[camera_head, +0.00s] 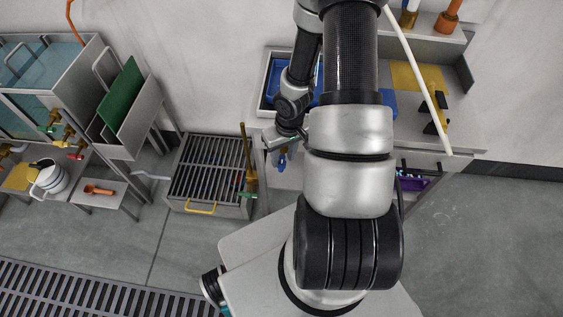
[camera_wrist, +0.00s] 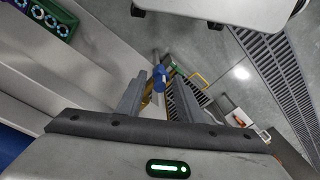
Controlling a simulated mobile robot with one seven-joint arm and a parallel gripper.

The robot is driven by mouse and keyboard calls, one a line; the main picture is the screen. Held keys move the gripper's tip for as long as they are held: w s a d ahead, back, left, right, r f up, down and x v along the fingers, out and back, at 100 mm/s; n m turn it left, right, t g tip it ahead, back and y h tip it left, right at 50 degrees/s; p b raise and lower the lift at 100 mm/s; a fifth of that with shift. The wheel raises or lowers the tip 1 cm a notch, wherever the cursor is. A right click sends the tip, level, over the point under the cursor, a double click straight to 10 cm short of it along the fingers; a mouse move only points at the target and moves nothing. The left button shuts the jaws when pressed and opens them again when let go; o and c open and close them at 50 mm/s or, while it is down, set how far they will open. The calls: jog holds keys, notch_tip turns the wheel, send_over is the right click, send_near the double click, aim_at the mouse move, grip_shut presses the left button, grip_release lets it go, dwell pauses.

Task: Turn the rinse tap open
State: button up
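A blue tap handle (camera_wrist: 159,78) shows between and just beyond my fingertips in the wrist view. In the head view a small blue part (camera_head: 281,160), probably the same handle, hangs below the bench's left front edge. My gripper (camera_wrist: 160,82) has its two fingers apart, one on each side of the handle in the picture. I cannot tell whether they touch it. In the head view my gripper (camera_head: 287,140) is small and partly hidden by my wrist. Other taps with green, yellow and red handles (camera_head: 66,133) sit on the tanks at the left.
A floor grate box (camera_head: 211,172) with a yellow handle stands left of the bench. An upright brown pole (camera_head: 246,152) with a green part is close to my gripper. A white jug (camera_head: 50,178) and an orange tool (camera_head: 98,190) are at far left. Floor at right is clear.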

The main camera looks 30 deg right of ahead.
notch_tip(320, 180, up, 9)
jog(key=p, duration=0.2)
jog(key=shift+s+d+f, duration=0.15)
jog(key=shift+s+d, duration=0.05)
jog(key=shift+s, duration=0.15)
